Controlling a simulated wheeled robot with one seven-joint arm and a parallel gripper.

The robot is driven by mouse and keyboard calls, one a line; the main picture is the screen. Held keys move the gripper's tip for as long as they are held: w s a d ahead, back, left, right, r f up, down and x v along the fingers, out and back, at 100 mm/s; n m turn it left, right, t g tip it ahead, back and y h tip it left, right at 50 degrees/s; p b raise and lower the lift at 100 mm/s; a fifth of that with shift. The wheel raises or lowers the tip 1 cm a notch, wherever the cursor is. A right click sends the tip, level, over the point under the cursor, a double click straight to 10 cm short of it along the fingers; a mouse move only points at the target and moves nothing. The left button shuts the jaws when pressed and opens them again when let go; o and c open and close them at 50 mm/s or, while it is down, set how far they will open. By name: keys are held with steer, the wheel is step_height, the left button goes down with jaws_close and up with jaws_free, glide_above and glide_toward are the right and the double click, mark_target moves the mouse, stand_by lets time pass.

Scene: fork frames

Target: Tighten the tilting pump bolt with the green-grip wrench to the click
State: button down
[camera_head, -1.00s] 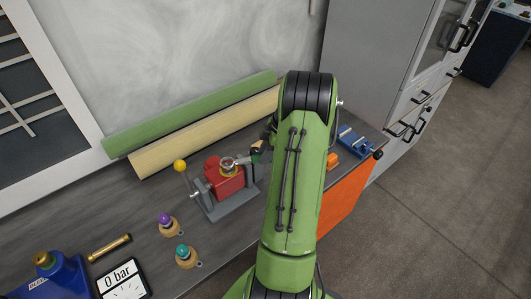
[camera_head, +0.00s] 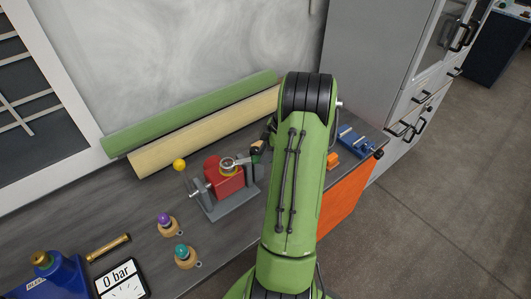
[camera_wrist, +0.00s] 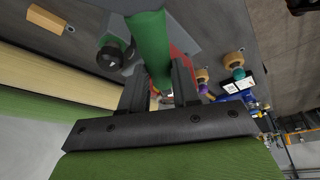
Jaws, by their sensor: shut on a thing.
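The red pump (camera_head: 228,182) sits on a grey stand (camera_head: 232,205) on the bench, left of my arm in the head view. A round metal ring (camera_head: 228,164) shows on top of it; I cannot make out the bolt itself. In the wrist view my gripper (camera_wrist: 160,78) is shut on the green-grip wrench, whose green grip (camera_wrist: 149,38) runs up between the fingers. Part of the red pump (camera_wrist: 182,66) shows behind the grip. The wrench's working end is not clear in the wrist view. In the head view my arm hides most of the gripper.
A yellow ball (camera_head: 179,165) is left of the pump. Purple (camera_head: 165,218) and teal (camera_head: 182,251) knobs stand in front, with a brass rod (camera_head: 108,247), a gauge reading 0 bar (camera_head: 122,281) and a blue device (camera_head: 55,277). Two long rolls (camera_head: 205,120) lie behind.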

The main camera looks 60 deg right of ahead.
steer(key=shift+f+b, duration=0.65)
steer(key=shift+f, duration=0.1)
steer(key=c, duration=1.4)
jaws_free()
jaws_close()
steer(key=shift+s+a+m+h+b, duration=0.5)
steer(key=shift+a+m+b, duration=0.3)
steer(key=shift+m+b, duration=0.3)
steer(key=shift+s+a+m+t+b, duration=0.25)
steer(key=shift+s+a+m+b, duration=0.05)
steer(key=shift+a+m+b, duration=0.3)
steer(key=shift+s+a+m+t+b, duration=0.25)
steer(key=shift+a+m+b, duration=0.2)
steer(key=shift+b, duration=0.2)
stand_by(0.4)
steer(key=shift+s+a+m+h+b, duration=0.2)
steer(key=shift+a+m+h+b, duration=0.25)
steer(key=shift+a+m+b, duration=0.4)
steer(key=shift+s+a+m+h+b, duration=0.15)
steer(key=shift+a+m+h+b, duration=0.4)
steer(key=shift+a+m, duration=0.35)
stand_by(0.5)
